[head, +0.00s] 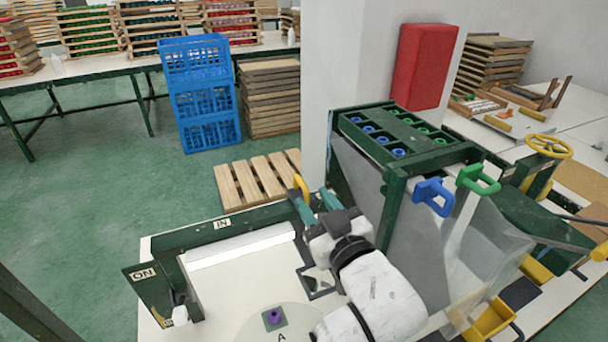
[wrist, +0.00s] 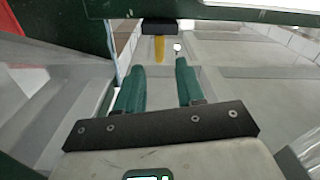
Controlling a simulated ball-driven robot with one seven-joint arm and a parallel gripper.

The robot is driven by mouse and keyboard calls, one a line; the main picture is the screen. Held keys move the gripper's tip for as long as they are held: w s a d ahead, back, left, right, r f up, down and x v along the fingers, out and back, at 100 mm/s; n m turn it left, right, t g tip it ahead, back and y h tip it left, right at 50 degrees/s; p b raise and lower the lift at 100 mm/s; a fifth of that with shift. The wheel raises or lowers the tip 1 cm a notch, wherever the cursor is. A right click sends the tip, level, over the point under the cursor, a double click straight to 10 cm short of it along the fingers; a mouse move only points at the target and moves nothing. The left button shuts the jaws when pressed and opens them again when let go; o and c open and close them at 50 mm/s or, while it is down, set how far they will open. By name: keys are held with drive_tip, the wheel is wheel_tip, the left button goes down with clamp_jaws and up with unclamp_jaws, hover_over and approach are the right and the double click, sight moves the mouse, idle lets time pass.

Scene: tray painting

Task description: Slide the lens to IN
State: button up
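A green rail (head: 262,216) with an IN label (head: 222,223) runs along the back of the white worktop. A yellow handle (head: 301,187) stands at the rail's right part; in the wrist view the yellow handle (wrist: 159,50) hangs from a black block. My gripper (head: 317,205) is open, its teal fingers pointing at the handle. In the wrist view, my gripper (wrist: 159,67) has the handle just beyond its fingertips, about centred in the gap. A dark square frame (head: 309,292) shows beside my wrist; I cannot tell whether it is the lens.
An ON sign (head: 143,273) stands at the left end of the worktop. A purple piece (head: 273,317) sits on a disc marked A. A green rack (head: 385,135) with blue and green handles stands close on the right. A pallet (head: 257,182) lies on the floor behind.

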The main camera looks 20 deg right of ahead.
sight(297, 178)
drive_tip(key=w, duration=0.9)
drive_tip(key=shift+p, duration=0.4)
clamp_jaws()
